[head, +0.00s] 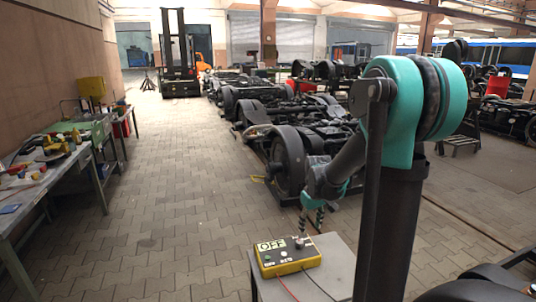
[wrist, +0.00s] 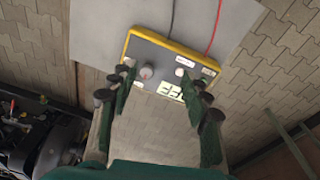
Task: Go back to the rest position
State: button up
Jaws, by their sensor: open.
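My gripper (head: 312,222) hangs from my arm just above a yellow-edged control box. In the wrist view my gripper (wrist: 160,98) is open, with its two fingers apart and nothing between the tips. The control box (head: 287,262) has a grey top, a display reading "OFF", a knob and small labelled controls. It also shows in the wrist view (wrist: 165,55), where the fingertips overlap its near edge. I cannot tell whether the fingers touch it. My arm is bent, reaching forward and down to the box.
The box stands on a small grey table (head: 335,262), with a red and a black cable. Bogies with wheels (head: 290,150) stand in a row behind it. A cluttered workbench (head: 45,170) runs along the left wall. A forklift (head: 178,60) is at the back. The paved floor (head: 170,190) between is clear.

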jog(key=s+d+f+m+t, duration=0.1)
jog(key=s+m, duration=0.1)
jog(key=s, duration=0.8)
jog(key=s+d+f+m+t, duration=0.1)
jog(key=s+f+m, duration=0.1)
jog(key=s, duration=0.8)
jog(key=shift+s+d+m+t, duration=0.15)
jog(key=shift+s+m+t, duration=0.2)
jog(key=shift+m, duration=0.25)
